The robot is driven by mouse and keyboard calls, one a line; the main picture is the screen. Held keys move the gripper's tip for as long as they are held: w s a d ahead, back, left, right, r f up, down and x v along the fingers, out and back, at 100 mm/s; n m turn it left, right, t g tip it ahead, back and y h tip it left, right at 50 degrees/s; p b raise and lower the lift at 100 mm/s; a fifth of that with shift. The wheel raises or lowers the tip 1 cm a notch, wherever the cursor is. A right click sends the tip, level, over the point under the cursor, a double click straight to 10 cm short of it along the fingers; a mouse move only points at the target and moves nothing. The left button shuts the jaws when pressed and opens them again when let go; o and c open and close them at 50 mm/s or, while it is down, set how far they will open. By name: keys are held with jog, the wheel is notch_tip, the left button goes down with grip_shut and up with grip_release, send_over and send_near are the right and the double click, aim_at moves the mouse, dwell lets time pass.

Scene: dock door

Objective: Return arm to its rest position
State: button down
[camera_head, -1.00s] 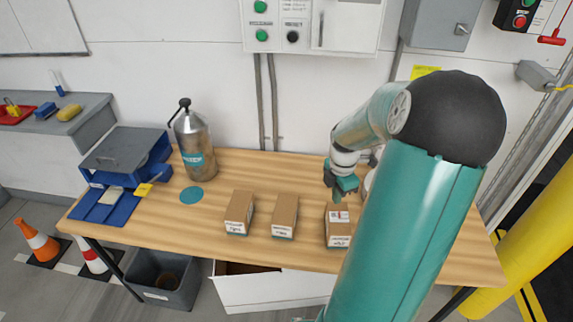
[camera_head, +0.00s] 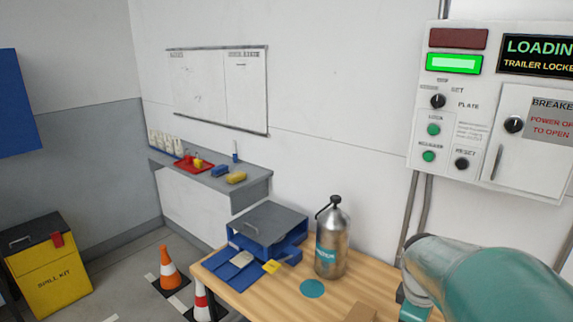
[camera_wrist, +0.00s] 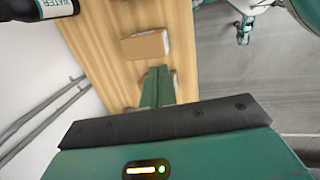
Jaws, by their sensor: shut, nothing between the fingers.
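My arm (camera_head: 480,282) fills the lower right of the head view, a grey and teal link in front of the wall and table. A small teal part at its lower left edge may be my gripper, but most of that end is cut off by the frame. In the wrist view my gripper (camera_wrist: 158,88) points over the wooden table (camera_wrist: 100,62) with its teal fingers together and nothing between them. A brown carton (camera_wrist: 145,46) lies on the table beyond the fingertips. Another carton is partly hidden behind the fingers.
A steel flask (camera_head: 331,245) stands on the table beside a blue organizer (camera_head: 268,232) and a teal disc (camera_head: 312,288). A control panel (camera_head: 455,110) hangs on the wall above my arm. Traffic cones (camera_head: 170,270) and a yellow spill kit bin (camera_head: 50,270) stand left.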

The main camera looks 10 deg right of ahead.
jog(key=s+a+r+m+t+y, duration=0.1)
jog(key=s+a+r+m+t, duration=0.1)
jog(key=a, duration=0.7)
jog(key=s+a+r+m+t+y, duration=0.1)
jog(key=s+a+r+m, duration=0.4)
jog(key=a, duration=0.5)
jog(key=shift+a+r+m+t, duration=0.25)
jog(key=shift+r+m+t, duration=0.45)
jog(key=shift+r+t, duration=0.15)
jog(key=shift+s+d, duration=0.1)
jog(key=shift+s, duration=0.05)
